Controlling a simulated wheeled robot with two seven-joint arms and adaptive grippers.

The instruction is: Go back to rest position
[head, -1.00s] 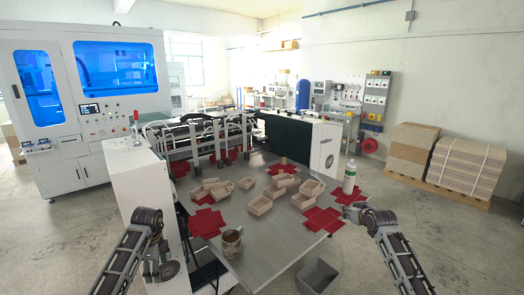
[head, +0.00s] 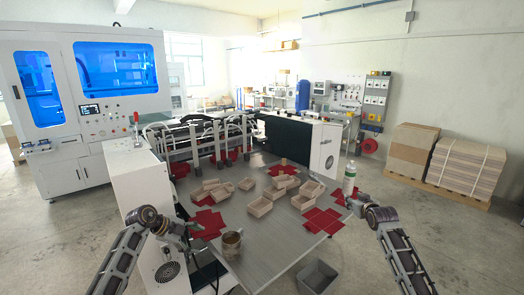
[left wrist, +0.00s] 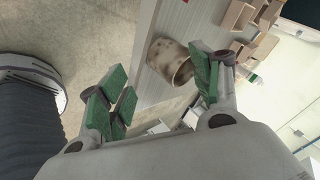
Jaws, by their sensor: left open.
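My left gripper (head: 196,229) is in the air at the left front edge of the table, pointing right, left of the stained can (head: 231,244). In the left wrist view its green-padded fingers (left wrist: 163,88) stand wide apart with nothing between them touching the pads. The can (left wrist: 168,62) shows beyond them, standing on the table. My right gripper (head: 352,205) is small and dark near the right table edge, below the white bottle (head: 349,178). Its fingers are too small to tell open from shut.
The grey table (head: 270,252) carries several cardboard box trays (head: 260,207) and red flat blanks (head: 322,221). A grey bin (head: 317,277) stands on the floor in front. A white machine cabinet (head: 145,185) borders the table's left side. Stacked cardboard (head: 465,165) stands far right.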

